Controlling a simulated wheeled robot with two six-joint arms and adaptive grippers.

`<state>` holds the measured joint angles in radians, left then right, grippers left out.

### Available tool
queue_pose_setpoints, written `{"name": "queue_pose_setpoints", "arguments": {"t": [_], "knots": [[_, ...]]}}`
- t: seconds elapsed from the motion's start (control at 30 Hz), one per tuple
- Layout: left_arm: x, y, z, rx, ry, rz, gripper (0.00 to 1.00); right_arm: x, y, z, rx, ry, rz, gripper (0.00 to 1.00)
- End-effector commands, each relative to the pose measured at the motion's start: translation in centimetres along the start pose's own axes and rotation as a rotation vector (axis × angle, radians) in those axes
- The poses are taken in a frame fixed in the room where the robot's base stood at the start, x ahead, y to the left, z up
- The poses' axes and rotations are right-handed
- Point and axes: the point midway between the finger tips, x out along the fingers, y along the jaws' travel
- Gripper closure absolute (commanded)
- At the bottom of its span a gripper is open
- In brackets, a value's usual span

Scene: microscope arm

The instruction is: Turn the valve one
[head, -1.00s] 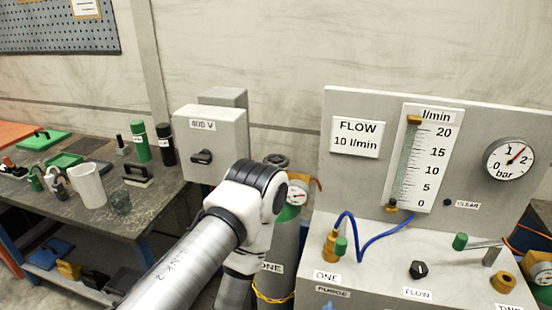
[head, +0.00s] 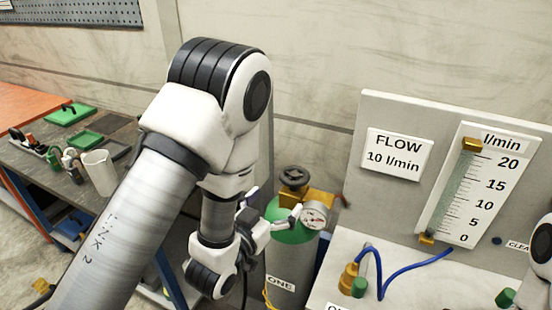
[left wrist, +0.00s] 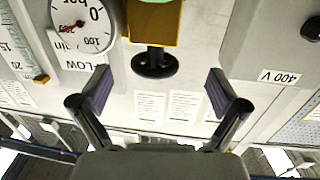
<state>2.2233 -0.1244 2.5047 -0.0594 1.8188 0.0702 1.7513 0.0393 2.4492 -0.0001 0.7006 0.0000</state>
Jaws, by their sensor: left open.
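The cylinder labelled ONE (head: 292,270) has a green top, a brass fitting and a black handwheel valve (head: 294,177). A round pressure gauge (head: 314,215) sits on its right side. My left gripper (head: 272,205) is in front of the cylinder top, below the handwheel in the picture. In the left wrist view, my open, empty left gripper (left wrist: 158,90) points toward the handwheel (left wrist: 154,63), which appears upside down between and beyond the fingertips. The fingers show no contact with it.
A flow panel (head: 376,120) with a flow tube (head: 472,190) stands right of the cylinder, with a blue hose (head: 405,268) on its ledge. A workbench (head: 125,135) with tools and a white beaker (head: 99,172) is at left. A 400 V box (left wrist: 272,50) shows in the wrist view.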

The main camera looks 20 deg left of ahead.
Motion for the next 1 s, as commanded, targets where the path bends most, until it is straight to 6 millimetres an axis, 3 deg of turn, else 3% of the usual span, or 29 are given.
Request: {"name": "queue_pose_setpoints", "arguments": {"t": [0.03,0.1,0.27,0.4,0.43,0.5,0.7,0.93,0.97,1.0], "knots": [[0.2,0.2,-1.5,0.008,0.025,0.005,0.02,-0.2,0.0,0.1,0.001,-0.003,0.000,0.60],[0.5,0.2,-2.2,0.013,0.044,0.006,0.02,0.0,0.0,0.2,0.001,-0.004,0.000,0.60],[1.6,0.2,-1.6,0.014,0.050,0.006,0.02,2.3,0.0,0.1,0.001,-0.004,0.000,0.60],[3.2,0.1,-1.5,0.014,0.051,0.005,0.02,5.3,0.1,0.1,0.001,-0.003,0.000,0.60],[4.0,0.1,-2.7,0.013,0.046,0.005,0.02,3.5,0.0,0.2,0.001,-0.004,0.000,0.60],[5.5,0.2,-2.9,0.012,0.044,0.004,0.02,2.5,0.0,0.1,0.001,-0.003,0.000,0.60],[8.0,0.1,-2.7,0.012,0.042,0.003,0.02,1.8,0.0,0.1,0.001,-0.002,0.000,0.60],[8.2,0.1,-2.5,0.012,0.041,0.003,0.02,1.9,0.0,0.1,0.001,-0.003,0.000,0.60],[8.2,0.1,-2.5,0.012,0.041,0.004,0.05,1.9,0.0,0.1,0.001,-0.003,0.000,0.60],[8.2,0.1,-2.5,0.012,0.041,0.004,0.20,1.9,0.0,0.1,0.001,-0.003,0.000,0.60]]}}
